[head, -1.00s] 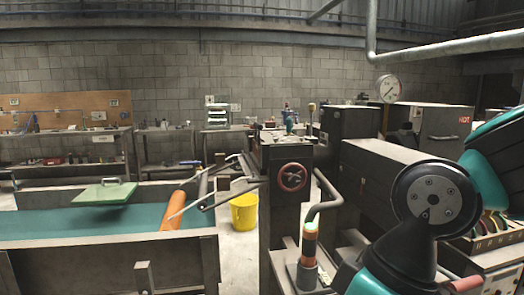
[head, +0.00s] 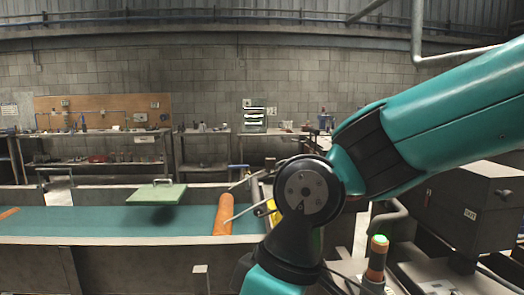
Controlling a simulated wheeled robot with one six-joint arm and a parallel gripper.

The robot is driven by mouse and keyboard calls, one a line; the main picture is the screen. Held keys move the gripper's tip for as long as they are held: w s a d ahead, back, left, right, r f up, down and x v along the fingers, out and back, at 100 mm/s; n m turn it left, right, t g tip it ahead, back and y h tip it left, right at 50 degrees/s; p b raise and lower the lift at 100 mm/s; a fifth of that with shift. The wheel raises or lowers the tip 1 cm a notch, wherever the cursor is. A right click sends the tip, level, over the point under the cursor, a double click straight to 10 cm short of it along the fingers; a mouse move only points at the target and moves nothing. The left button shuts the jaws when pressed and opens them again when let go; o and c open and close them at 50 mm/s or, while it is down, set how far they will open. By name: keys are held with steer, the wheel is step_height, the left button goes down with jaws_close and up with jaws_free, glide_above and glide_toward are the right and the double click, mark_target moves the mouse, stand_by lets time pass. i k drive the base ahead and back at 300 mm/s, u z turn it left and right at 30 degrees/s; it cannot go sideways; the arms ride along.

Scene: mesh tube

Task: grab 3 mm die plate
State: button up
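I cannot make out a 3 mm die plate in the head view; small items on the far benches are too small to tell apart.
A long trough (head: 60,241) with teal liquid crosses the left front. A green plate with a handle (head: 157,194) and an orange roll (head: 222,214) are at it. Benches (head: 95,134) line the back wall. A green-topped beacon (head: 376,259) and dark box (head: 468,212) stand right.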

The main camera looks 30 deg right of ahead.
mark_target(308, 150)
steer(key=u, duration=0.3)
steer(key=i, duration=0.85)
steer(key=z, duration=0.55)
steer(key=i, duration=0.75)
steer(key=z, duration=0.55)
